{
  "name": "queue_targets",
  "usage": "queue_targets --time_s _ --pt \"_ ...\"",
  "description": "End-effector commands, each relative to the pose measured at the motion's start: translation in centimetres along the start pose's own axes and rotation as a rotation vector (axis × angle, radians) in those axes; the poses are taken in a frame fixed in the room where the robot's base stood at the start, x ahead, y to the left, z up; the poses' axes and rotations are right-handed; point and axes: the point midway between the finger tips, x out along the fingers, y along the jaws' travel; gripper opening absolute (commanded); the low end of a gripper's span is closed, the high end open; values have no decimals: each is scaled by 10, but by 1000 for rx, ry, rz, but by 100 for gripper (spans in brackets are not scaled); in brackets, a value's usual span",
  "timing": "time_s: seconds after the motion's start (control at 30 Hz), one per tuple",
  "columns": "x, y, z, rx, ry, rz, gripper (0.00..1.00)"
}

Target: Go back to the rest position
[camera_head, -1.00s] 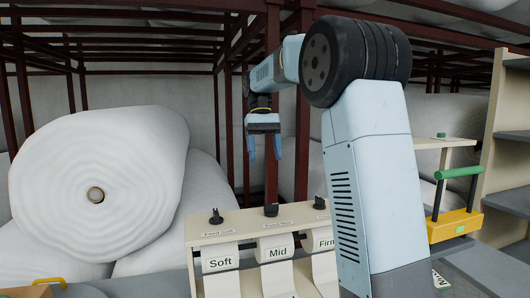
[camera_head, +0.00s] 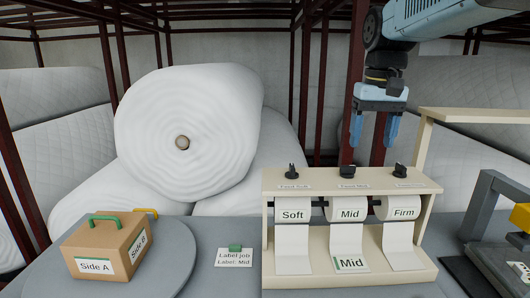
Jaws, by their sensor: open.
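My gripper (camera_head: 376,131) hangs at the upper right with its two blue fingers pointing down. The fingers are apart and nothing is between them. It is above and behind the right part of the cream label dispenser (camera_head: 350,272), appearing clear of it. The dispenser holds three white rolls marked Soft (camera_head: 295,215), Mid (camera_head: 351,213) and Firm (camera_head: 404,211), each with a black knob above it. A strip with a green-edged Mid label (camera_head: 350,264) hangs from the middle roll.
A cardboard box (camera_head: 105,247) marked Side A and Side B sits on a grey round plate (camera_head: 180,270). A Label job card (camera_head: 234,257) lies beside the dispenser. A large wadding roll (camera_head: 215,115) is behind. A yellow-topped device (camera_head: 510,190) stands right.

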Motion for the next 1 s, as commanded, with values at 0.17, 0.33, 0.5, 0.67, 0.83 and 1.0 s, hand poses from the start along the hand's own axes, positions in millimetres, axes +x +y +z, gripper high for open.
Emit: queue_targets --time_s 0.17,0.33,0.5,0.67,0.83,1.0 --pt "15 2 41 -2 113 0 70" --pt "35 4 76 -4 220 2 70" --pt "57 5 107 -7 324 3 70" --pt "75 6 127 -9 393 5 70" --pt "83 6 135 -10 427 5 70" --pt "84 6 136 -10 428 6 70"
